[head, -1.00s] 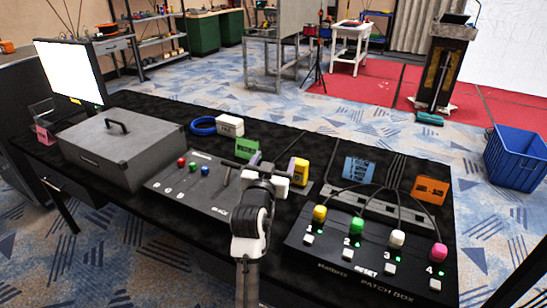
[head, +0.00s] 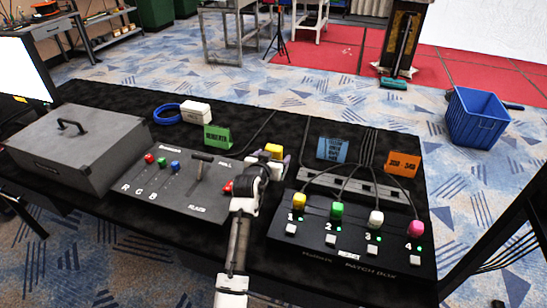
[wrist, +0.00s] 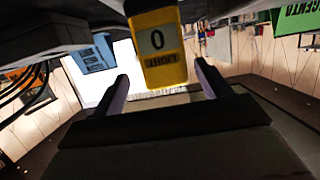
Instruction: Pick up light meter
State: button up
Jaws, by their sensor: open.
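The light meter (wrist: 160,48) is a yellow block with a grey face reading "0" and "LIGHT", upside down in the wrist view. It shows between the two open fingers of my gripper (wrist: 161,74), with gaps visible on both sides. I cannot tell how deep it sits between them. In the head view only the yellow top of the light meter (head: 273,150) shows, just beyond my gripper (head: 271,163). My wrist hides its lower part. It stands on the black table between the RGB control panel (head: 180,185) and the patch box (head: 345,235).
The green sign (head: 217,136), white box (head: 196,112) and blue ring (head: 166,113) stand behind left. A blue sign (head: 333,149) and orange sign (head: 403,163) stand right. Cables with coloured plugs rise from the patch box. A grey case (head: 75,150) sits at left.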

jog(key=shift+a+p+x, duration=0.15)
jog(key=shift+p+x, duration=0.45)
jog(key=shift+x, duration=0.8)
jog(key=shift+a+p+x, duration=0.2)
jog(key=shift+p+x, duration=0.35)
jog(key=shift+x, duration=0.8)
jog(key=shift+f, duration=0.1)
jog(key=c, duration=1.2)
